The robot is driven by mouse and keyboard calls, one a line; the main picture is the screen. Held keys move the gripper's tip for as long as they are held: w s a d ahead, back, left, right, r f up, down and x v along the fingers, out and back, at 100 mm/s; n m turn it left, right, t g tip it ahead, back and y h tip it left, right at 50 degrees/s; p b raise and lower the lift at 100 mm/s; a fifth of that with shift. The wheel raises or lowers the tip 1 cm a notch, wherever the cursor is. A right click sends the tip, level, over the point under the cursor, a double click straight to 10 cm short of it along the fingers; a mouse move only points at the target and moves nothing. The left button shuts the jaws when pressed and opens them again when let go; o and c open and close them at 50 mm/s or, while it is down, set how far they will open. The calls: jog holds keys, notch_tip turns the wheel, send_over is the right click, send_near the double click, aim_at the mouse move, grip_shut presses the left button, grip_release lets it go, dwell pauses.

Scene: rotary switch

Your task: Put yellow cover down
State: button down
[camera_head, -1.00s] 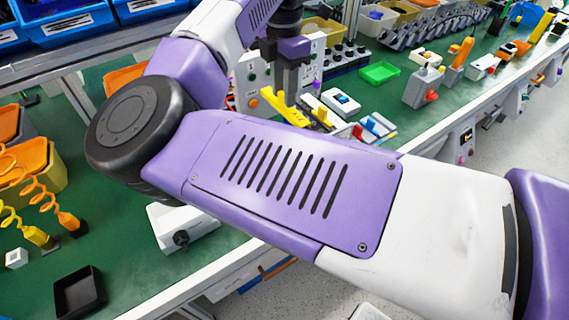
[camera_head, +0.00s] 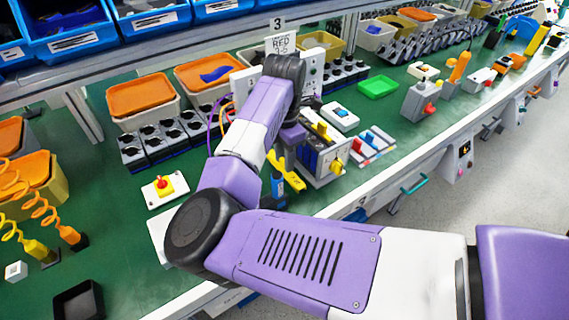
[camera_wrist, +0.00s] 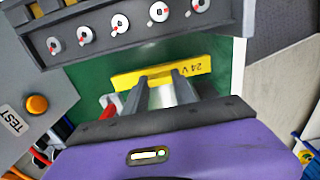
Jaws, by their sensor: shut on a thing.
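The yellow cover (camera_wrist: 125,80) is a flat yellow bar marked "24 V" in the wrist view. My gripper (camera_wrist: 168,74) is shut on it near its middle, with green table surface visible around it. In the head view the yellow cover (camera_head: 291,178) is at the front of the bench, just left of a light box with yellow parts. My gripper (camera_head: 290,158) is above it, partly hidden by my arm. I cannot tell whether the cover touches the table.
A panel with several white dials (camera_wrist: 118,25) lies close beyond the cover, and a grey TEST box (camera_wrist: 25,105) is at left. A light box (camera_head: 325,165) stands right of the gripper. A red-and-yellow switch (camera_head: 164,186) sits at left.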

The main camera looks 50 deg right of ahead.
jog(key=shift+f, duration=1.3)
jog(key=shift+f, duration=0.15)
jog(key=c, duration=1)
grip_release()
notch_tip(320, 180, up, 12)
jog(key=shift+r+b, duration=0.15)
jog(key=shift+b, duration=0.25)
